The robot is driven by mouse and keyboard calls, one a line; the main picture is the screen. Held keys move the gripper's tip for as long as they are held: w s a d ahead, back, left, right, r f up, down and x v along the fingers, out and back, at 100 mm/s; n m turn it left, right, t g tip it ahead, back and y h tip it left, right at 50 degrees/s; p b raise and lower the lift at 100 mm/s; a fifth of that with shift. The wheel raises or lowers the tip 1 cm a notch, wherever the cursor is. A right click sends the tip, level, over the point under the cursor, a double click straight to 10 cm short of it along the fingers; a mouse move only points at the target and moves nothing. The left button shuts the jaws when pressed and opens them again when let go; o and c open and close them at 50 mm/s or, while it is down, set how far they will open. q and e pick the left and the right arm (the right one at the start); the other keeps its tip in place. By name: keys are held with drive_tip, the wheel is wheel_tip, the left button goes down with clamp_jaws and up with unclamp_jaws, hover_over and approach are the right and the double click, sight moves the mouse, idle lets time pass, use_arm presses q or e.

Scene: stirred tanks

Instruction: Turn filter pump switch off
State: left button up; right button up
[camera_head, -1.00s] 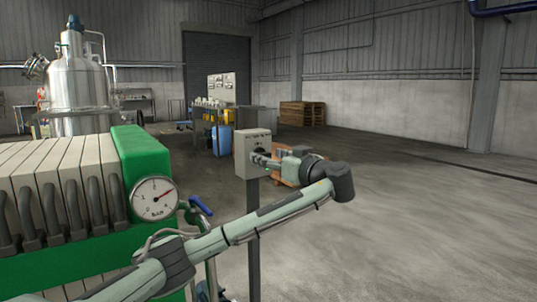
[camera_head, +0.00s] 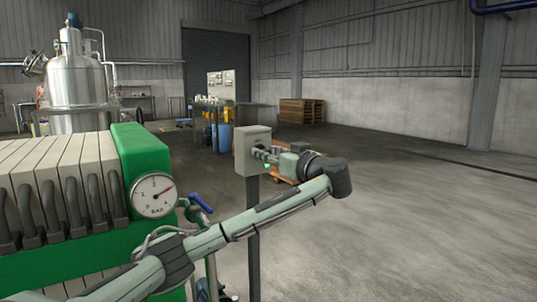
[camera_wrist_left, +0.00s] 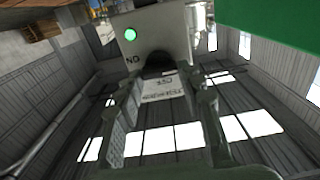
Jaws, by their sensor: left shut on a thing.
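The pump switch box (camera_head: 252,140) is a pale grey box on a dark post, right of the green filter press. My left gripper (camera_head: 262,154) reaches its front face from the right. In the left wrist view, the box (camera_wrist_left: 150,30) fills the top middle, with a lit green lamp (camera_wrist_left: 130,35) beside lettering. A dark switch knob (camera_wrist_left: 160,60) sits at the fingertips of my left gripper (camera_wrist_left: 163,78), which is shut on it. The knob is mostly hidden by the fingers, and its setting cannot be told. My right gripper is not in view.
The green filter press (camera_head: 140,165) with a pressure gauge (camera_head: 154,195) stands at left. A blue-handled valve (camera_head: 201,203) is near it. A steel tank (camera_head: 75,80) and a bench (camera_head: 245,115) stand behind. The floor at right is clear.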

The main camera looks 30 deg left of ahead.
use_arm(q)
drive_tip(key=shift+w+d+f+m+p, duration=0.15)
drive_tip(key=shift+m+p, duration=0.7)
drive_tip(key=shift+m, duration=3.6)
drive_tip(key=shift+w+a+f+m+p, duration=0.15)
drive_tip(key=shift+m+p, duration=0.65)
drive_tip(key=shift+m, duration=3.65)
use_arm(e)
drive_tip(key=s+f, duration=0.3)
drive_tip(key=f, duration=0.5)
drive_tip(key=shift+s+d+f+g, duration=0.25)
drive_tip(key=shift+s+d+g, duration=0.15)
use_arm(q)
drive_tip(key=shift+s+d, duration=0.1)
drive_tip(key=o, duration=1.2)
drive_tip(key=shift+c, duration=0.2)
